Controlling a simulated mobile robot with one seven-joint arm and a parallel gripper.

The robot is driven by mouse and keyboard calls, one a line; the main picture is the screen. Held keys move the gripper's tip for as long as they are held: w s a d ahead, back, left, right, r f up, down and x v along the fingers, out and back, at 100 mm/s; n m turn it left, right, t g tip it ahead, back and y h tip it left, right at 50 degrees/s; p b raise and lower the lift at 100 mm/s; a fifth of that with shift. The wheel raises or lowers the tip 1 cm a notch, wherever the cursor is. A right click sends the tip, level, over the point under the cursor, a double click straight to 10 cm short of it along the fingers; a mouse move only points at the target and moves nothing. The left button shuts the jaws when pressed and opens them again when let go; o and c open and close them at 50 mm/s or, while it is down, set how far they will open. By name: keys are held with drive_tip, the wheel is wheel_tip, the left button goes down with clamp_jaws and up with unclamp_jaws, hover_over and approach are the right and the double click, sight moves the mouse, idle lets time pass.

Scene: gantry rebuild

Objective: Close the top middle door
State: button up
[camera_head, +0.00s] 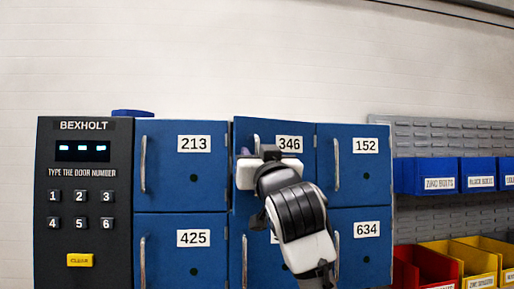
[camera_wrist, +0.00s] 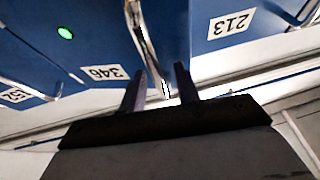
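The top middle door (camera_head: 304,166), labelled 346, is blue and hinged in a cabinet. Its left edge seems to stand slightly proud of its neighbours, so it looks a little ajar. In the wrist view the same door (camera_wrist: 75,45) shows a lit green dot. Its silver handle (camera_wrist: 143,40) runs down between my two fingers. My gripper (camera_head: 246,155) is at the handle's lower part, in front of the door. In the wrist view my gripper (camera_wrist: 159,72) has its fingers apart, with space beside the handle. Whether a finger touches the handle is unclear.
Door 213 (camera_head: 171,165) on the left and door 152 (camera_head: 356,175) on the right look shut. A keypad panel (camera_head: 85,230) stands at far left. Blue bins (camera_head: 424,175) hang on the right; red and yellow bins (camera_head: 470,258) sit below.

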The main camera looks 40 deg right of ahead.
drive_tip(key=shift+w, duration=0.15)
drive_tip(key=shift+c, duration=0.4)
clamp_jaws()
